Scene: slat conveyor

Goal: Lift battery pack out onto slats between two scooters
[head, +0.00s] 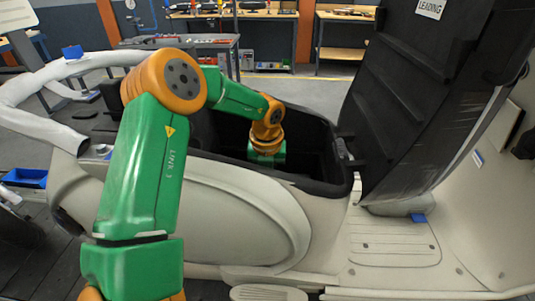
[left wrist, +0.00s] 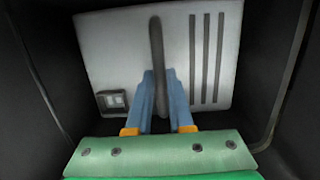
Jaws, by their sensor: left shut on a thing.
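The scooter (head: 225,205) has a pale body with an open black compartment (head: 318,140) in its top. My left arm reaches down into this compartment in the head view, and its gripper is hidden there behind the rim. In the left wrist view the battery pack (left wrist: 115,55) is a light grey block with dark slots and a small socket, sitting between dark walls. My left gripper (left wrist: 160,75) is shut on the pack's dark upright handle (left wrist: 156,35), with a blue finger on each side. My right gripper is in neither view.
A large black panel (head: 400,100) marked "LEADING" stands raised at the right of the compartment. A pale floorboard (head: 395,240) lies below it. Dark slats (head: 60,255) show at the lower left with a blue tray (head: 25,178). Workbenches stand at the back.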

